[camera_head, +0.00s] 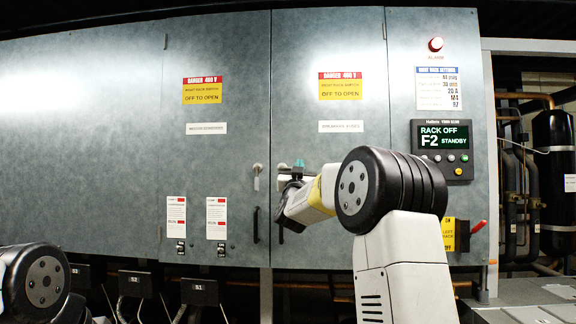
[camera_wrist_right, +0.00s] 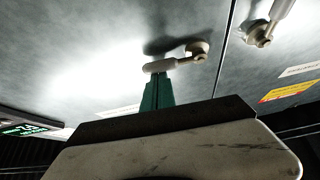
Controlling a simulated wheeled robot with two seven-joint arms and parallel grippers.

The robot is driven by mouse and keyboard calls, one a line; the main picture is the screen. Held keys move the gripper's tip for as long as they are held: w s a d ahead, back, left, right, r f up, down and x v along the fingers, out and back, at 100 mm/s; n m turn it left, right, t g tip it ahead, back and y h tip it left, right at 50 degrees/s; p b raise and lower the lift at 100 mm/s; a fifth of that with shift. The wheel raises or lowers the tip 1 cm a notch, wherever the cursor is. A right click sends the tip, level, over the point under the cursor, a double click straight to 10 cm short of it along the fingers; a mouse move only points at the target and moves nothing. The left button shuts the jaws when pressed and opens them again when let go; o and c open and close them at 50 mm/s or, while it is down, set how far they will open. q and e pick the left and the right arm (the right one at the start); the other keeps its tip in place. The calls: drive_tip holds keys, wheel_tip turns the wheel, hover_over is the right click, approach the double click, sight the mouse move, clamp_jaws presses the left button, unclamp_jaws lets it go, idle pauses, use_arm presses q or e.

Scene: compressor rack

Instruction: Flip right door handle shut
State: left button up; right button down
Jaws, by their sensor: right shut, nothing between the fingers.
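The right door handle (camera_wrist_right: 176,59) is a pale lever on the grey right door. In the right wrist view it lies nearly level, its free end pointing left of its round pivot; in the head view (camera_head: 283,168) it is partly hidden by my gripper. My right gripper (camera_head: 298,164) is shut and empty. Its green fingertips (camera_wrist_right: 157,86) are at the lever's free end and seem to touch it, though contact is not certain. The left door handle (camera_head: 257,178) hangs down across the seam. My left gripper is out of view; only part of that arm shows.
Black pull bars (camera_head: 256,225) sit below the handles. A display panel (camera_head: 443,149) and a red lever (camera_head: 478,227) are to the right on the cabinet. Dark pipes and a black tank (camera_head: 554,180) stand beyond it.

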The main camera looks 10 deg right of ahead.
drive_tip(key=shift+f+m+h, duration=0.3)
drive_tip(key=shift+m+h, duration=0.1)
drive_tip(key=shift+m, duration=0.4)
drive_tip(key=a+f+m+g+h, duration=0.2)
drive_tip(key=m+g, duration=0.3)
drive_tip(key=m, duration=0.5)
drive_tip(key=w+a+f+m+g+h, duration=0.1)
drive_tip(key=a+f+m+g+h, duration=0.1)
drive_tip(key=m, duration=0.8)
wheel_tip(320, 180, down, 2)
drive_tip(key=a+g, duration=0.1)
drive_tip(key=g, duration=0.1)
drive_tip(key=shift+w+g+h, duration=0.2)
drive_tip(key=shift+g+h, duration=0.1)
drive_tip(key=shift+g, duration=0.1)
drive_tip(key=shift+a, duration=0.1)
